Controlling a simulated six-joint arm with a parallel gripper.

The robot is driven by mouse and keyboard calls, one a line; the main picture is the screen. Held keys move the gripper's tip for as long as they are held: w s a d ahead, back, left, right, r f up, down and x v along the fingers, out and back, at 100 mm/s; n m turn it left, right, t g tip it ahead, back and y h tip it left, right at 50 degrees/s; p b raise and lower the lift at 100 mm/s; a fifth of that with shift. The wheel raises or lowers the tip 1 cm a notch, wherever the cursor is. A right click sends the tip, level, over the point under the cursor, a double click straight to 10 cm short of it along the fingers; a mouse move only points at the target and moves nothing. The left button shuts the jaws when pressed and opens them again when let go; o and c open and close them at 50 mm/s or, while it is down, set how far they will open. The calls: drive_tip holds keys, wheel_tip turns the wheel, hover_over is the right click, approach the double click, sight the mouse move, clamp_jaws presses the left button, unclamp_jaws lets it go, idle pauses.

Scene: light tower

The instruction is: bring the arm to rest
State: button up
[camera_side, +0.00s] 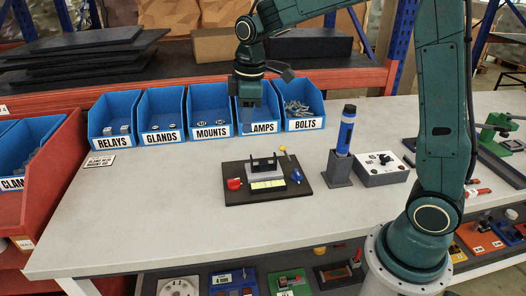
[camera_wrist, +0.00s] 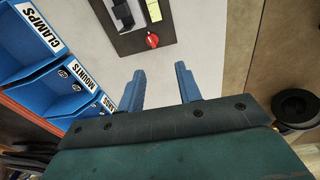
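My gripper (camera_side: 248,122) hangs at the back of the table, in front of the clamps bin (camera_side: 272,127), and covers part of its label. In the wrist view my gripper (camera_wrist: 160,70) has its two blue fingers apart with nothing between them. A dark fixture board (camera_side: 235,192) lies mid-table, apart from my gripper. It carries a grey block with a black part, a yellow strip, and red and blue knobs. The board also shows at the top of the wrist view (camera_wrist: 131,42).
Blue bins of relays (camera_side: 113,143), glands (camera_side: 163,137), mounts (camera_side: 213,131) and bolts (camera_side: 305,124) line the back. A blue cylinder (camera_side: 346,133) stands upright in a grey holder (camera_side: 338,170), beside a white-topped control box (camera_side: 382,177). The front left of the table is clear.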

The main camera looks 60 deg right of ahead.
drive_tip(key=s+a+r+m+t, duration=0.1)
drive_tip(key=s+m, duration=0.3)
drive_tip(key=s, duration=0.8)
drive_tip(key=s+r+m+t, duration=0.3)
drive_tip(key=s+r+m, duration=0.1)
drive_tip(key=s, duration=0.8)
drive_tip(key=shift+s+a, duration=0.3)
drive_tip(key=shift+a, duration=0.1)
